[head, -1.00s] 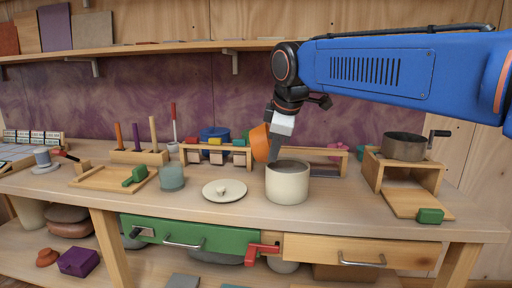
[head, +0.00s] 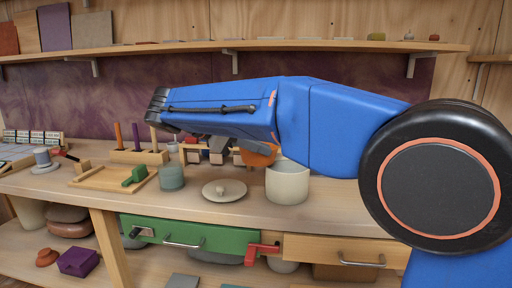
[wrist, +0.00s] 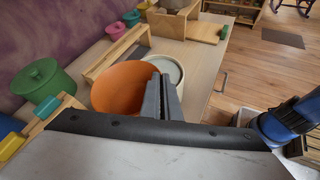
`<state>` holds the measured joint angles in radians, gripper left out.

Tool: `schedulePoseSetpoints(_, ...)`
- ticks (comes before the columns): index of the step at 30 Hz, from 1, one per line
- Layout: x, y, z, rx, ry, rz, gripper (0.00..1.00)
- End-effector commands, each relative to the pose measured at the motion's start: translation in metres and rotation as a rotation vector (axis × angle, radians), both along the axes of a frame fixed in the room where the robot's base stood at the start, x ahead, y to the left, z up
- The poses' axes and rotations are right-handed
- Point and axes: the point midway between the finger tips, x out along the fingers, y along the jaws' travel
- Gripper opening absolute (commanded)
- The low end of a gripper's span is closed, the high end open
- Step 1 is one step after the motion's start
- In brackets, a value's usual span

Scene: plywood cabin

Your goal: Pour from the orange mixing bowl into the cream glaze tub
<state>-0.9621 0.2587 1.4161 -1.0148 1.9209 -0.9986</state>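The orange mixing bowl (wrist: 122,88) shows in the wrist view with its wall at my gripper (wrist: 163,97), whose fingers are close together on its edge. In the head view only a piece of the bowl (head: 258,156) shows below my arm, just left of the cream tub's rim; its tilt is hard to tell there. I cannot make out any contents. The cream glaze tub (head: 287,184) stands open on the bench. In the wrist view the tub (wrist: 171,70) is behind the fingers, partly hidden by them and the bowl.
A cream lid with a knob (head: 224,191) lies left of the tub, and a grey-green jar (head: 171,177) stands farther left. In the wrist view a green lidded pot (wrist: 42,80) and a wooden rack (wrist: 115,52) are beyond the bowl. My arm hides the bench's right part.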

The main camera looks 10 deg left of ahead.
Motion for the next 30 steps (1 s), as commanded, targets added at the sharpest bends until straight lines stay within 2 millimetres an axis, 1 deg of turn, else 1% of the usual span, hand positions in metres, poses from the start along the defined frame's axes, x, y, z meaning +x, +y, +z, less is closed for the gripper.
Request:
schedulePoseSetpoints(4,0.000,0.000,-0.001,-0.042,0.000,0.000,0.00)
schedulePoseSetpoints(16,0.000,0.000,0.002,-0.042,0.000,0.001,0.00)
schedulePoseSetpoints(20,0.000,0.000,0.009,-0.041,-0.001,0.000,0.00)
schedulePoseSetpoints(30,0.000,0.000,0.036,-0.041,-0.001,0.000,0.00)
